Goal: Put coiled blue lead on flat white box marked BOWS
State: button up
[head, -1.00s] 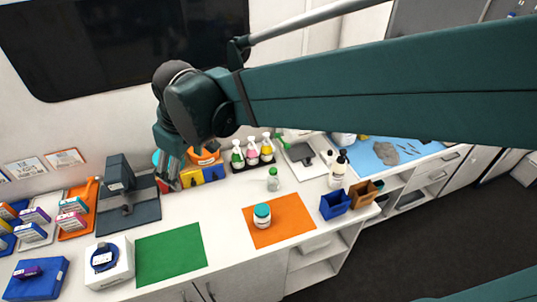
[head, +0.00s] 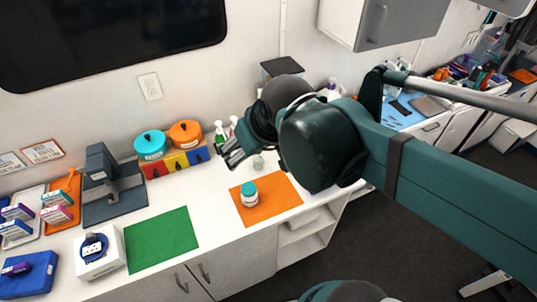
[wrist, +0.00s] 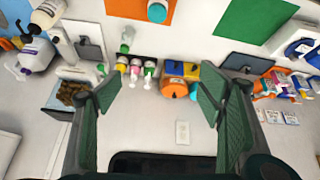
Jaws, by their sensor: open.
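The coiled blue lead (head: 93,243) lies on top of a white box (head: 99,264) at the left of the counter in the head view. Any marking on the box is too small to read. The wrist view also shows the white box (wrist: 283,37) and the blue lead (wrist: 301,47) at its upper right. My gripper (head: 232,151) is over the back of the counter, well to the right of the lead, near the spray bottles. In the wrist view my gripper (wrist: 156,90) has its fingers wide apart with nothing between them.
A green mat (head: 162,240) lies just right of the white box. A jar (head: 249,194) stands on an orange mat (head: 284,197).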

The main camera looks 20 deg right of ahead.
jog(key=s+d+m, duration=0.1)
jog(key=d, duration=0.1)
jog(key=s+d+f+m, duration=0.1)
jog(key=s+d, duration=0.1)
jog(key=shift+s+f+t+h, duration=0.15)
jog(key=shift+t+h, duration=0.15)
jog(key=shift+t, duration=0.1)
jog(key=shift+f, duration=0.15)
